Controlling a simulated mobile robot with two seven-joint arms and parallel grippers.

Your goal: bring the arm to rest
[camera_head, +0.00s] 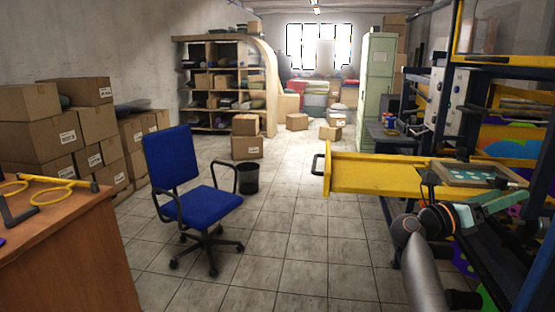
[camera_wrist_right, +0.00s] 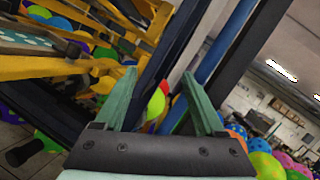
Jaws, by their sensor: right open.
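My right gripper (camera_head: 508,203) is at the right side of the head view, beside the blue and yellow printing machine. In the right wrist view its two green fingers (camera_wrist_right: 158,82) stand wide apart with nothing held between them. Behind the fingers are the machine's dark blue posts and several coloured balloons (camera_wrist_right: 157,105). A framed printing screen with a teal pattern (camera_head: 468,174) lies on the machine just beyond the gripper in the head view. Whether the gripper touches the machine cannot be told. My left gripper is not in view.
The machine's yellow beam (camera_head: 378,174) reaches out over the floor. A blue office chair (camera_head: 192,195) stands left of centre, with a black bin (camera_head: 248,178) behind it. A wooden desk (camera_head: 65,250) is at lower left. The tiled floor (camera_head: 300,240) between is clear.

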